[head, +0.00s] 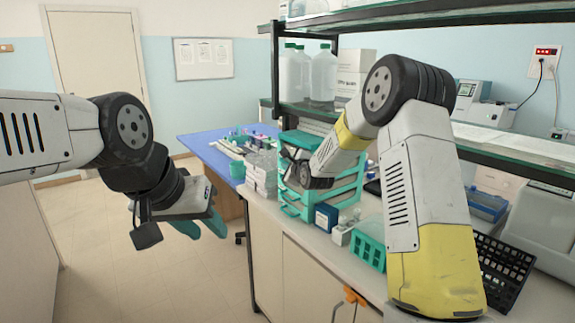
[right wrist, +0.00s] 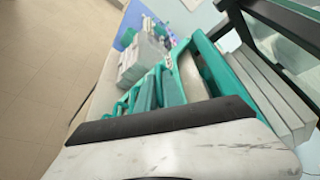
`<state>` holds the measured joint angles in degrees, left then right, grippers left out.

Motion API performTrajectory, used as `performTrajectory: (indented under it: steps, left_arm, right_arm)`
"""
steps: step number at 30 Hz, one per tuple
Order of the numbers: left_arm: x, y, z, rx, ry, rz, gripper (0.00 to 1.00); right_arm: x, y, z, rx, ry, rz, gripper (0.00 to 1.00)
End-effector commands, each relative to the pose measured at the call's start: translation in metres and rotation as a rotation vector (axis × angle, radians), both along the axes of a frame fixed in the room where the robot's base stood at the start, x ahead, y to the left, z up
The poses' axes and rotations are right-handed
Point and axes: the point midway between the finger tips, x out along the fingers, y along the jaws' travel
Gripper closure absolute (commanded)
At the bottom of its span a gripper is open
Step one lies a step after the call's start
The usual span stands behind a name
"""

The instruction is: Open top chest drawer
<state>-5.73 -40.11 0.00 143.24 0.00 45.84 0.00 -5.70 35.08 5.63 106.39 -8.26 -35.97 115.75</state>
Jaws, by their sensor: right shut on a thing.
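The teal drawer chest (head: 345,188) stands on the bench, below the shelf, with its handles toward the aisle. My right gripper (head: 303,176) is at the upper front of the chest; its fingertips are hidden behind the wrist. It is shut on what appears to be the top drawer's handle. The right wrist view shows the chest's teal frame (right wrist: 222,75) close up, with the contact unclear. How far the top drawer stands out cannot be told. My left gripper (head: 200,225), with teal fingers, hangs over the floor at left, away from the chest; its finger gap is unclear.
A blue box (head: 326,217) and a teal rack (head: 369,246) stand in front of the chest on the bench. White stacked boxes (head: 262,172) sit beside it. A shelf with bottles (head: 322,72) is above. The floor (head: 120,270) at left is clear.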

Motion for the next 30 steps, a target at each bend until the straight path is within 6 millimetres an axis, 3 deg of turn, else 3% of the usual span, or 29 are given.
performTrajectory:
  steps: [8, 13, 30]
  left_arm:
    - [0.000, 0.000, 0.000, 0.000, 0.000, 0.000, 0.64]
    - [0.000, 0.000, 0.000, 0.000, 0.000, 0.000, 0.64]
    - [0.000, 0.000, 0.000, 0.000, 0.000, 0.000, 0.64]
  right_arm:
    - [-0.002, 0.001, -0.003, 0.000, 0.007, -0.002, 1.00]
    - [-0.012, 0.015, -0.004, 0.000, 0.009, 0.000, 1.00]
    - [-0.087, 0.116, -0.005, -0.002, 0.010, 0.002, 1.00]
